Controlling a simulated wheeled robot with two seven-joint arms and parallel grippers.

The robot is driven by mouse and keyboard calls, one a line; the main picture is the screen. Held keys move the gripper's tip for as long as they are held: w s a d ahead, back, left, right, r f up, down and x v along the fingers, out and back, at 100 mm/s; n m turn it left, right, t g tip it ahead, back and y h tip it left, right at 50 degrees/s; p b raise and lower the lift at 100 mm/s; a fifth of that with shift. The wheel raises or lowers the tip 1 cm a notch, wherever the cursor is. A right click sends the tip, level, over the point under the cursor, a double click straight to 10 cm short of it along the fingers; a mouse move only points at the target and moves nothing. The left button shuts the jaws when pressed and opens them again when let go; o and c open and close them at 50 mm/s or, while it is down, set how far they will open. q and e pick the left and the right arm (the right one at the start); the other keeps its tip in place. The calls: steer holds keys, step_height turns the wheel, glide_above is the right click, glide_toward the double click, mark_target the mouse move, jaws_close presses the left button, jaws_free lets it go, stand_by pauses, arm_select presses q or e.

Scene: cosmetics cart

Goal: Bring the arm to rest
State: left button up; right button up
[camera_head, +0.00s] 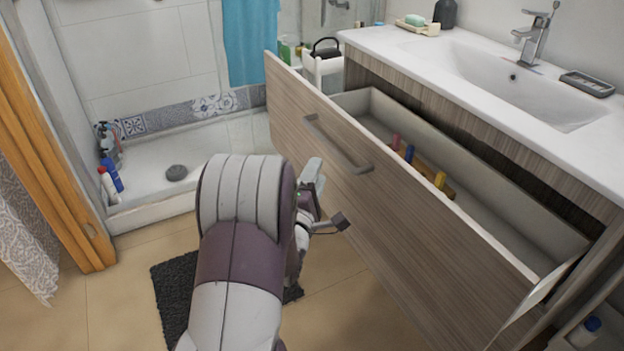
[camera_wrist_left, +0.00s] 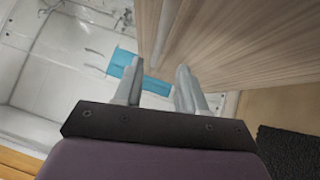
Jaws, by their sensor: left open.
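My left arm (camera_head: 240,230) reaches up from the bottom middle of the head view. My left gripper (camera_head: 314,176) is in front of the open drawer's wooden front (camera_head: 400,215), to the lower left of its metal handle (camera_head: 337,145). In the left wrist view the two fingers of the left gripper (camera_wrist_left: 157,75) are apart, with nothing between them. The wooden drawer front (camera_wrist_left: 235,45) shows beyond the fingers there. Whether the gripper touches the drawer front cannot be told. My right gripper is not in view.
The drawer (camera_head: 490,215) stands pulled out below the white sink counter (camera_head: 565,145), with several small colored items inside. A shower tray (camera_head: 215,155) with bottles (camera_head: 108,185) is at the left. A dark mat (camera_head: 172,290) lies on the floor beneath my arm.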

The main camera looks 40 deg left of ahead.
arm_select(q)
steer(key=shift+v, duration=1.25)
